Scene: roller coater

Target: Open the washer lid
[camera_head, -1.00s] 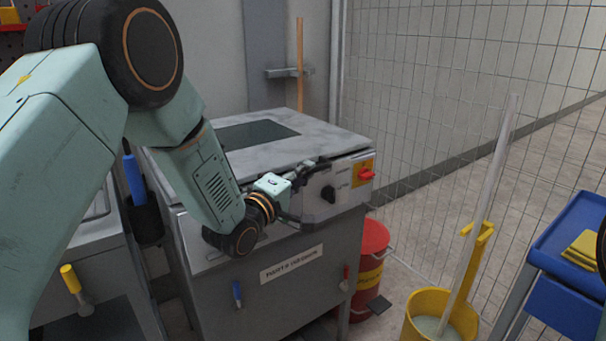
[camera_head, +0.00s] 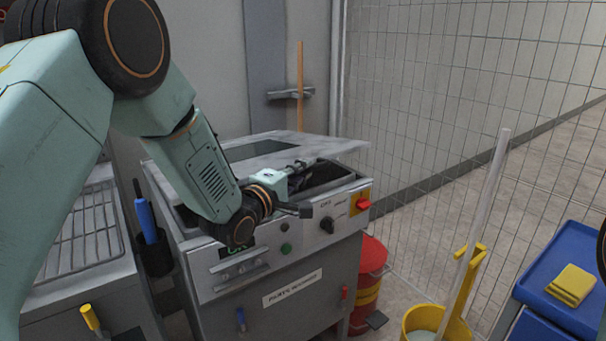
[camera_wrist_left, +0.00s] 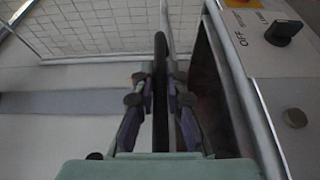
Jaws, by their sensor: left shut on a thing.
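The washer (camera_head: 345,215) is a grey metal cabinet with a control panel on its front. Its grey lid (camera_head: 345,146), with a dark window, is tilted partly up, and a dark opening (camera_head: 335,172) shows under its front edge. My left gripper (camera_head: 302,175) is at the lid's front and shut on a dark bar there. In the left wrist view, this dark bar (camera_wrist_left: 160,95) stands between the two fingers, with the washer's opening and panel to the right. The gripper partly hides the bar in the head view. My right gripper is not visible.
The panel has a black knob (camera_head: 327,225) and a red switch (camera_head: 363,204). A red bin (camera_head: 369,262), a yellow bucket (camera_head: 409,328) and a blue cart (camera_head: 560,310) stand to the right. A mesh fence (camera_head: 450,90) is behind. A steel-topped unit (camera_head: 75,235) adjoins at left.

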